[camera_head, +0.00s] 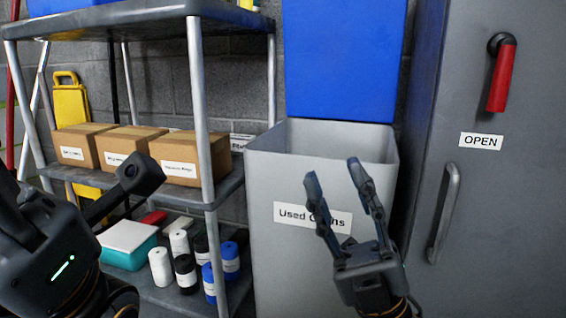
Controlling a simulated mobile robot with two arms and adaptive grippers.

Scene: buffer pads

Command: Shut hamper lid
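The hamper (268,240) is a tall grey bin with a white label that reads "Used" and a second word partly hidden by my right gripper. Its blue lid (345,60) stands upright at the back rim, so the hamper is open at the top. The lid's upper edge is cut off by the picture. My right gripper (334,172) is in front of the hamper, pointing up, with its two fingers apart and nothing between them. My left gripper (140,178) is at the left in front of the shelf, seen partly, and its finger opening is unclear.
A grey metal shelf (130,12) at the left holds cardboard boxes (180,155), a teal-and-white container (128,245) and several rolls. A grey cabinet (520,220) with a red handle (502,78) and an "OPEN" label stands close at the hamper's right.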

